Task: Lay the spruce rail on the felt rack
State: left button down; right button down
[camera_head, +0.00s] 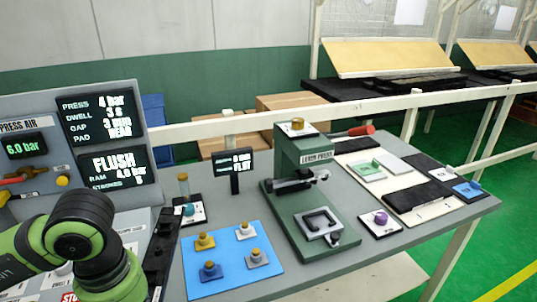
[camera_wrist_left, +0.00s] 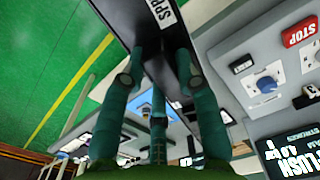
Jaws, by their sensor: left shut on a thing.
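My left gripper (camera_wrist_left: 158,68) is shut on a dark, narrow bar (camera_wrist_left: 143,35) in the left wrist view. The bar has a white label whose visible letters read "SPR", so I take it as the spruce rail; its upper end is cut off by the frame. In the head view my left arm covers the gripper's fingers at the lower left. A dark strip (camera_head: 160,248) shows beside that arm; I cannot tell whether it is the rail. A black felt-like pad (camera_head: 415,197) lies on a pale board at the table's right, possibly the felt rack. My right gripper is not in view.
The green lever press (camera_head: 305,200) stands mid-table. A blue mat (camera_head: 232,270) with several knobbed blocks lies left of it. A purple-knobbed block (camera_head: 381,219) sits right of the press. The press-air console (camera_head: 70,150) rises at the left. A pale rail (camera_head: 380,104) runs behind.

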aim_at(381, 180)
jog(key=i+l, duration=0.1)
jog(key=l, duration=0.4)
jog(key=i+l, duration=0.1)
jog(key=l, duration=0.35)
jog(key=i+l, duration=0.1)
jog(key=l, duration=0.4)
jog(key=i+l, duration=0.1)
jog(key=l, duration=0.4)
jog(key=i+l, duration=0.15)
jog(key=l, duration=0.25)
jog(key=i+l, duration=0.2)
jog(key=l, duration=0.2)
jog(key=i+l, duration=0.15)
jog(key=l, duration=0.25)
jog(key=i+l, duration=0.2)
jog(key=l, duration=0.2)
jog(key=i+l, duration=0.15)
jog(key=l, duration=0.25)
jog(key=i+l, duration=0.15)
jog(key=l, duration=0.2)
